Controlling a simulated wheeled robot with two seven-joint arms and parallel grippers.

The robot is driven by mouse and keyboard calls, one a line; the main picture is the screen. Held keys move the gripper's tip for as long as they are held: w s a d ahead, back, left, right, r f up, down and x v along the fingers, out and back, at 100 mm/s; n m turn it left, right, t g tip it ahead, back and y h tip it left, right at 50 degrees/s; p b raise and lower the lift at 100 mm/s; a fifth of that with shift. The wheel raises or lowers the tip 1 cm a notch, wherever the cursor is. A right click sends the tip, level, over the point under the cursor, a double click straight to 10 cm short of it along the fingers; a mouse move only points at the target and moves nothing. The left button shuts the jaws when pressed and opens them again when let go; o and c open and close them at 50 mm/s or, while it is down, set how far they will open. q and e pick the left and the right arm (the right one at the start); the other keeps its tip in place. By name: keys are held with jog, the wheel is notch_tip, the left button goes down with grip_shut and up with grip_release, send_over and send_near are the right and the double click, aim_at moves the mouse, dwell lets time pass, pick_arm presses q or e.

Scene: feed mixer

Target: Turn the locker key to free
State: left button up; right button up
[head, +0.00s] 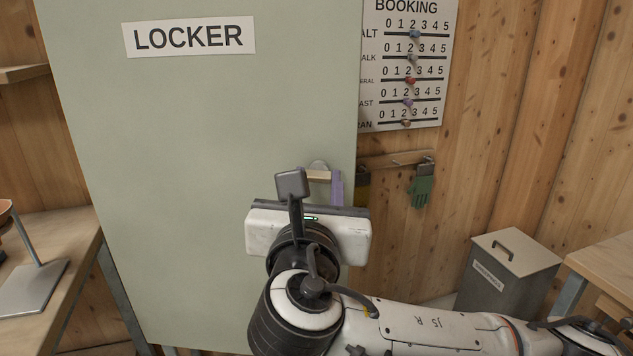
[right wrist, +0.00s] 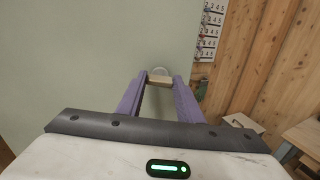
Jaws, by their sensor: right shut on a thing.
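The pale green locker (head: 210,110) fills the left and middle of the head view, with a LOCKER sign (head: 190,37) near its top. A round grey lock plate (head: 318,164) sits near its right edge. The tan locker key (head: 319,174) is in front of the plate; it also shows in the right wrist view (right wrist: 160,79). My right gripper (right wrist: 160,82) has purple fingers shut on the key, one on each side. The key's bar looks about level. No marks around the lock are readable, and the gripper body partly hides the area. My left gripper is not in view.
A booking board (head: 405,65) with sliders hangs right of the locker. Green gloves (head: 422,187) hang on a hook rail below it. A lidded grey bin (head: 508,275) stands at the right, beside a wooden table (head: 610,262). A bench (head: 60,245) is at the left.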

jog(key=m, duration=0.8)
jog(key=shift+d+f+m+p, duration=0.1)
jog(key=shift+m+p, duration=0.2)
jog(key=shift+p, duration=0.1)
jog(key=m, duration=0.8)
jog(key=shift+f+m, duration=0.1)
jog(key=shift+m, duration=0.2)
jog(key=o, duration=1.1)
jog(key=shift+s, duration=0.1)
jog(key=s, duration=1)
jog(key=shift+a+b, duration=0.3)
jog(key=shift+b, duration=0.05)
